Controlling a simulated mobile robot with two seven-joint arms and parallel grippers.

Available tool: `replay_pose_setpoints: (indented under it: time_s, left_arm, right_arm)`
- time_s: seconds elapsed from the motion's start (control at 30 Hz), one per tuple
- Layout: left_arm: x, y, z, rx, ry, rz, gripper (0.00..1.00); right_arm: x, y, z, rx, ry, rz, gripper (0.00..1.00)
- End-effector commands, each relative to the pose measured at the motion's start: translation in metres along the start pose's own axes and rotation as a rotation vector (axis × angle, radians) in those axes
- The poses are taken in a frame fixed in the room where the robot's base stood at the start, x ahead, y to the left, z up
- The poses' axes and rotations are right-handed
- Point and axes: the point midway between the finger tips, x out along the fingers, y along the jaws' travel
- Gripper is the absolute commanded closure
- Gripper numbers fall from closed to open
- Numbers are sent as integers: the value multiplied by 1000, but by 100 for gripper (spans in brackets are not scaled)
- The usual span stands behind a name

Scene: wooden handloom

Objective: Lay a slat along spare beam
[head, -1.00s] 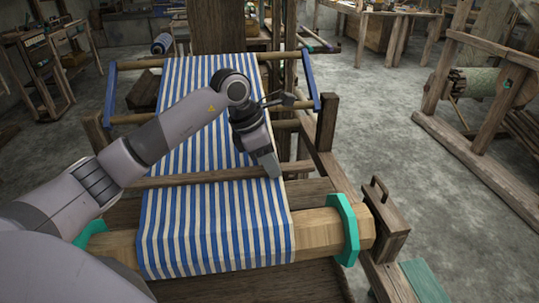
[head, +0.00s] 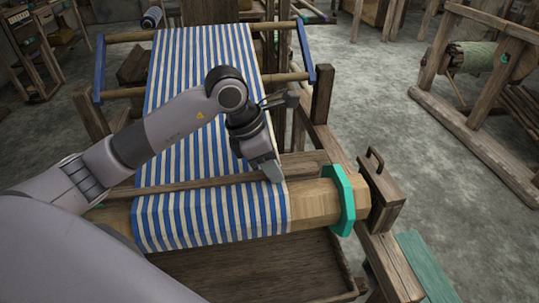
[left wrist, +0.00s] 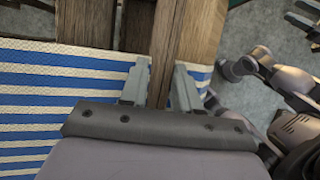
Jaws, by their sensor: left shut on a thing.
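My left gripper (head: 274,175) reaches down at the right part of the striped cloth, just behind the front beam. In the left wrist view its two fingers (left wrist: 163,82) are closed on a narrow brown wooden slat (left wrist: 163,98). In the head view a long brown slat (head: 215,182) crosses the blue and white striped cloth (head: 190,95), roughly parallel to an octagonal wooden beam (head: 313,205) and close behind it. Whether slat and beam touch I cannot tell. Cloth covers the beam's middle. My forearm hides some of the left side. Which beam is the spare one is unclear.
A teal flange (head: 342,200) rings the beam's right end. A wooden post with a handle (head: 380,185) stands beside it. Blue-ended rods (head: 307,52) span the loom behind. A rack with a green roll (head: 475,55) stands at right, with clear floor between.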

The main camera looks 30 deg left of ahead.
Motion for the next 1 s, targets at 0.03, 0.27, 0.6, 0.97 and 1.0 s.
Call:
replay_pose_setpoints:
  time_s: [0.03,0.27,0.6,0.97,1.0]
  left_arm:
    - [2,-4,-1,0,1,0,100]
    - [5,-21,-2,1,0,1,100]
    - [8,-36,-4,0,0,0,100]
    - [8,-37,-4,-2,-1,0,59]
    - [8,-37,-3,-2,-1,0,46]
  right_arm:
    - [1,0,1,0,0,-1,55]
    - [2,0,2,1,0,-2,55]
    - [3,-1,2,2,2,-4,55]
    - [3,-1,1,2,3,-4,55]
    - [3,-1,1,2,3,-4,55]
